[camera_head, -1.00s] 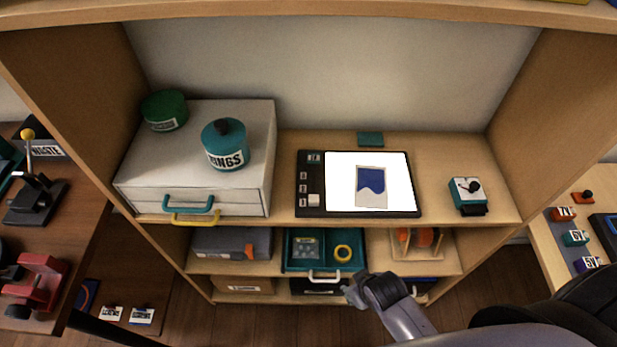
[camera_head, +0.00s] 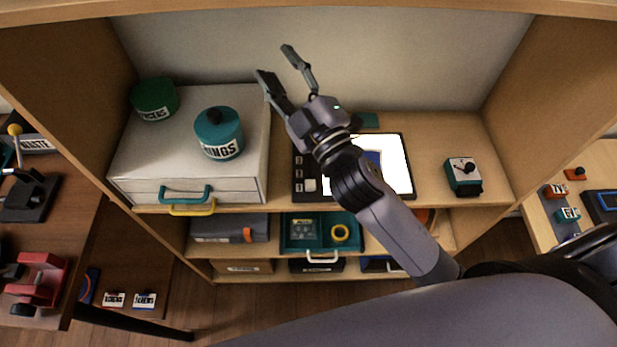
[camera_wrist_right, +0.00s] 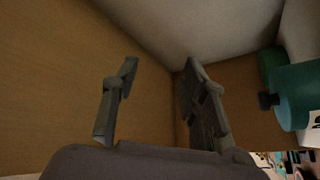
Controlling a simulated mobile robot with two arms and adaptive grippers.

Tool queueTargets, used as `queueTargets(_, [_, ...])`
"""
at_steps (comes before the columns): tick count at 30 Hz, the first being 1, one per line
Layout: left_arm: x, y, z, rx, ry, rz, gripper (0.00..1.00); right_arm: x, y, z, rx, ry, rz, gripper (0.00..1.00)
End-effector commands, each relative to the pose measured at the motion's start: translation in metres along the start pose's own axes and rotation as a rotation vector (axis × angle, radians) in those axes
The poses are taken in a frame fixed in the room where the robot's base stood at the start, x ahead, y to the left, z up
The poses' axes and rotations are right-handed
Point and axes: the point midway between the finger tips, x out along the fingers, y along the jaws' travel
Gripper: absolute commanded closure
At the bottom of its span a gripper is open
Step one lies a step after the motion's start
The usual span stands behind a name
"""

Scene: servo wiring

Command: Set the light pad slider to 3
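The light pad (camera_head: 403,168) lies on the shelf, a black-framed tablet with a bright white panel, partly hidden by my right arm. Its slider knob (camera_head: 310,185), a small white block, sits low in the label strip at the pad's left side, by the lowest label. My right gripper (camera_head: 276,64) is raised above and left of the pad, near the back wall, with fingers spread and nothing between them. The right wrist view also shows the open fingers (camera_wrist_right: 160,75), facing wall and wood panel; the pad is not in that view. My left gripper is not in view.
A white drawer box (camera_head: 133,171) stands left of the pad, with a green tin (camera_head: 155,97) and a teal RINGS tin (camera_head: 218,133) on top. A teal timer-like box (camera_head: 463,176) stands at right. The upper shelf edge (camera_head: 400,8) spans above.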

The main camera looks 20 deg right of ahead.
Motion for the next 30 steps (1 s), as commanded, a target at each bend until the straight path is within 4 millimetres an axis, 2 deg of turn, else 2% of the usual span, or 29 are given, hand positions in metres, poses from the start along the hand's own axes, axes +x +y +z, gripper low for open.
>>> queueTargets(1, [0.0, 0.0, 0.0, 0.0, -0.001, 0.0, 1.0, 0.011, 0.006, -0.041, -0.104, 0.17, 0.028, 0.6])
queueTargets(3, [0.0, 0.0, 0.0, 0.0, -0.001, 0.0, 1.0, 0.012, 0.004, -0.095, -0.25, 0.402, 0.052, 0.6])
queueTargets(6, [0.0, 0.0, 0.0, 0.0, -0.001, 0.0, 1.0, -0.004, -0.018, -0.158, -0.469, 0.728, 0.056, 0.6])
queueTargets(9, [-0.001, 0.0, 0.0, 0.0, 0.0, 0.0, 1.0, -0.032, -0.056, -0.196, -0.704, 1.045, 0.02, 0.6])
queueTargets(12, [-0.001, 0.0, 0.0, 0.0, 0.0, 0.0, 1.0, -0.065, -0.102, -0.2, -0.946, 1.342, -0.068, 0.6])
queueTargets(14, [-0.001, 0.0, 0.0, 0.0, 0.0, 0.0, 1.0, -0.083, -0.129, -0.186, -1.094, 1.509, -0.148, 0.6])
queueTargets(16, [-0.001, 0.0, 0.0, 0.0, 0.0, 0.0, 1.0, -0.099, -0.154, -0.155, -1.269, 1.687, -0.272, 0.6])
queueTargets(17, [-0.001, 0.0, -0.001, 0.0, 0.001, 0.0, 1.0, -0.104, -0.162, -0.138, -1.342, 1.756, -0.336, 0.6])
queueTargets(19, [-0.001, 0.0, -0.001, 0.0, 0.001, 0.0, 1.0, -0.111, -0.171, -0.091, -1.509, 1.898, -0.513, 0.6])
queueTargets(21, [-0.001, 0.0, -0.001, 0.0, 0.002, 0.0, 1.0, -0.112, -0.168, -0.042, -1.654, 2.004, -0.715, 0.6])
queueTargets(24, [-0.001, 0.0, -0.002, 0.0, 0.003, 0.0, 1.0, -0.108, -0.147, 0.018, -1.808, 2.085, -1.007, 0.6])
queueTargets(27, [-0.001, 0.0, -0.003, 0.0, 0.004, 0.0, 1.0, -0.104, -0.12, 0.059, -1.895, 2.105, -1.254, 0.6])
queueTargets(28, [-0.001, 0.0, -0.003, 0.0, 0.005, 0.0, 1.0, -0.102, -0.113, 0.067, -1.913, 2.105, -1.312, 0.6])
queueTargets(29, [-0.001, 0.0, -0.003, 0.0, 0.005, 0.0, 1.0, -0.102, -0.106, 0.074, 1.903, -2.081, 1.345, 0.6])
queueTargets(30, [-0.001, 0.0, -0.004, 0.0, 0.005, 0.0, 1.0, -0.101, -0.1, 0.081, 1.881, -2.04, 1.372, 0.6])
